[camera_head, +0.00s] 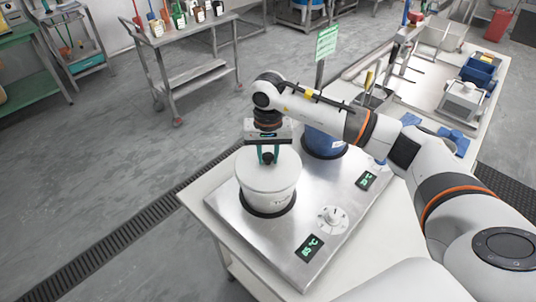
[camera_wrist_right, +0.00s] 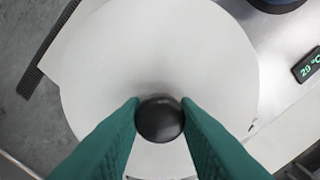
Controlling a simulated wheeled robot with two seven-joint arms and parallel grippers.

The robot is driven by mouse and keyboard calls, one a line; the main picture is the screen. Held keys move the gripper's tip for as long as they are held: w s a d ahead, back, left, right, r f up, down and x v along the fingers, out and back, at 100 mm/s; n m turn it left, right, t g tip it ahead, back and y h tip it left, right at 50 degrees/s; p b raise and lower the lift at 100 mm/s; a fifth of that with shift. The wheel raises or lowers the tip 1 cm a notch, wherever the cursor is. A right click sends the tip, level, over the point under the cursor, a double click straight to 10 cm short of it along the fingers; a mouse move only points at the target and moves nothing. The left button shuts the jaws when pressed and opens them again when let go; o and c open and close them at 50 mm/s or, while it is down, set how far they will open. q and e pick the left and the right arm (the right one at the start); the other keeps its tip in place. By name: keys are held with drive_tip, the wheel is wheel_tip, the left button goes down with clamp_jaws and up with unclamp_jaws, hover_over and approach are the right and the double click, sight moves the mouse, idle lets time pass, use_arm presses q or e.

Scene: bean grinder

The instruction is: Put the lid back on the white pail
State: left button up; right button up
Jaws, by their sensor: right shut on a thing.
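The white pail (camera_head: 268,200) stands upright on a dark round hotplate ring on the steel top. Its white lid (camera_head: 255,174) lies level across the pail's mouth in the head view. I cannot tell whether it is fully seated on the rim. My right gripper (camera_head: 267,155) points straight down over the lid, its green fingers shut on the black knob (camera_wrist_right: 160,118). In the right wrist view the lid (camera_wrist_right: 160,50) fills the middle and hides most of the pail. My left gripper is not in view.
A blue pail (camera_head: 322,142) stands close behind on a second ring, partly behind my right arm. A dial (camera_head: 332,219) and temperature displays (camera_head: 309,248) are at the steel top's front. A trolley with bottles (camera_head: 195,80) stands far left.

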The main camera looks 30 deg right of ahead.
idle(0.3)
drive_tip(key=o, duration=1.5)
drive_tip(key=shift+r, duration=0.15)
drive_tip(key=shift+r+p, duration=1.55)
drive_tip(key=shift+r, duration=1.85)
clamp_jaws()
